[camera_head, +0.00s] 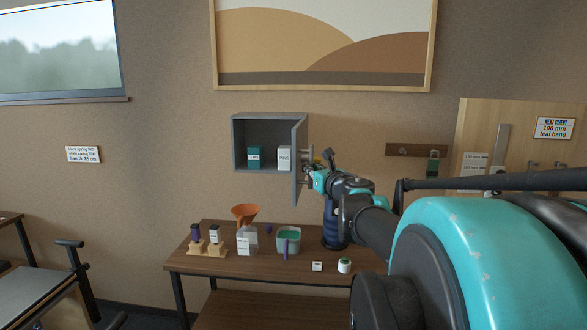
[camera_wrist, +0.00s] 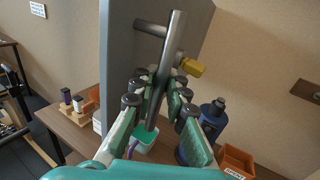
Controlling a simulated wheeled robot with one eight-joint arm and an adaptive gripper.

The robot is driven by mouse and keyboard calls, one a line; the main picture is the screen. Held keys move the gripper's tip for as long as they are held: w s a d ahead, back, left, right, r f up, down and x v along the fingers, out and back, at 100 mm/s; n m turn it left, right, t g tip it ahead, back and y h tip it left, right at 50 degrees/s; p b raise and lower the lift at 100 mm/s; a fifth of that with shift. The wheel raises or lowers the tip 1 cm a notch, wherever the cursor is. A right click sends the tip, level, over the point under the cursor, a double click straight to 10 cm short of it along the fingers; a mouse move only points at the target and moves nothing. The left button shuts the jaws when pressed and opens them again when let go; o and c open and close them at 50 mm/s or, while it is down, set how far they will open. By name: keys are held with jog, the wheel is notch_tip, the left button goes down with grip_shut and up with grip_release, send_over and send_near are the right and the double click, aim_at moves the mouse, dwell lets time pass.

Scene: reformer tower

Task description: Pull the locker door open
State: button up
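The grey wall locker (camera_head: 235,142) hangs open. Its door (camera_head: 299,160) is hinged on the right and stands out from the wall at a wide angle. In the wrist view the grey door panel (camera_wrist: 150,45) is at upper left, with a metal bar handle (camera_wrist: 172,50) in front of it. My gripper (camera_head: 313,178) is at the door's outer side. In the wrist view my gripper (camera_wrist: 161,95) has its fingers on both sides of the bar, with the pads close against it. The head view hides most of the handle behind my gripper.
A teal box (camera_head: 254,157) and a white box (camera_head: 284,158) stand inside the locker. A peg rail (camera_head: 405,150) is at right.

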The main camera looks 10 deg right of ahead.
jog(key=shift+o, duration=1.1)
jog(key=s+d, duration=0.1)
jog(key=s, duration=0.6)
jog(key=shift+s, duration=0.2)
jog(key=shift+d, duration=0.15)
